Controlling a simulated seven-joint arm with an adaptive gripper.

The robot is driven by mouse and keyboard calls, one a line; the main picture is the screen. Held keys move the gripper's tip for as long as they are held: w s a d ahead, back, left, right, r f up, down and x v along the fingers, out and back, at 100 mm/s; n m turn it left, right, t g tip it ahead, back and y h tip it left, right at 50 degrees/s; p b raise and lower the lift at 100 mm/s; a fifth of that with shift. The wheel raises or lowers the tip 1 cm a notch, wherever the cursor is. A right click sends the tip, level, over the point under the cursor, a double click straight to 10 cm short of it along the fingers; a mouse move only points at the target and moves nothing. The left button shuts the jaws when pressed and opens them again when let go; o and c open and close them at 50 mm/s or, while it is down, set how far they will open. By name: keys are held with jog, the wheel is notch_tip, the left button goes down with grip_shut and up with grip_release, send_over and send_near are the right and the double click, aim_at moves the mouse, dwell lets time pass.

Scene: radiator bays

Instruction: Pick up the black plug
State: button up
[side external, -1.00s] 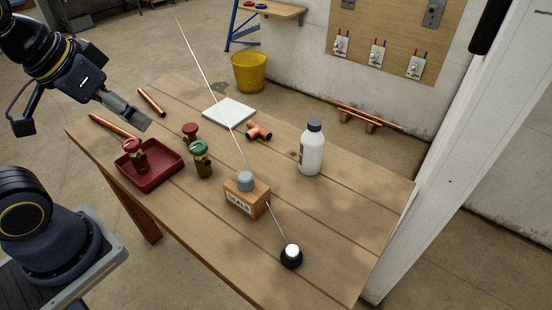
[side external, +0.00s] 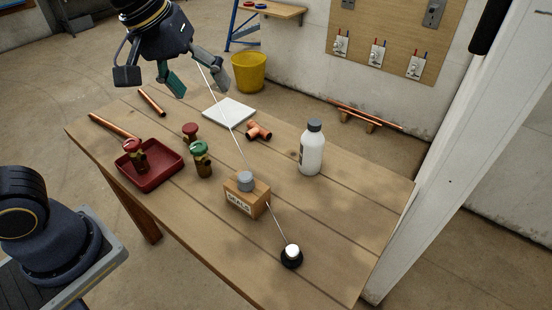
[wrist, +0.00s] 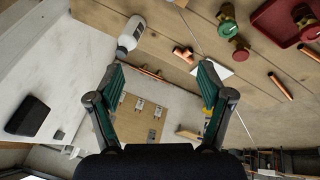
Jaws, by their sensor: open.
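The black plug (side external: 291,259) is a small round black piece with a white top. It stands on the wooden table near the front right corner in the side view. A thin pale line (side external: 277,224) runs from it up and left, passing the small box. I cannot make out the plug in the wrist view. My gripper (side external: 197,85) is open and empty, raised above the far left part of the table, well away from the plug. Its two spread fingers also show in the wrist view (wrist: 161,75).
The wooden table (side external: 215,250) holds a box marked SEALS (side external: 240,201) with a grey cap (side external: 245,181), a white bottle (side external: 312,150), a copper tee (side external: 258,131), a white tile (side external: 228,111), valves with a green top (side external: 200,148) and red tops, and a red tray (side external: 165,180).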

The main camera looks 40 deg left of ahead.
jog(key=w+d+f+g, duration=0.2)
jog(key=w+d+f, duration=0.25)
jog(key=d, duration=0.45)
jog(key=m+g+y, duration=0.1)
jog(key=m+g, duration=0.1)
jog(key=m, duration=0.1)
send_over(293, 251)
notch_tip(293, 251, down, 12)
jog(key=f, duration=0.7)
jog(key=a+f, duration=0.1)
jog(key=f, duration=0.2)
jog(key=shift+w+f, duration=0.1)
jog(key=shift+f, duration=0.05)
jog(key=shift+d+f, duration=0.2)
jog(key=shift+f, duration=1.35)
jog(key=shift+d+f, duration=0.2)
jog(key=shift+f, duration=1.35)
jog(key=shift+c, duration=0.3)
jog(key=c, duration=1.2)
jog(key=shift+o, duration=0.2)
jog(key=shift+r, duration=0.1)
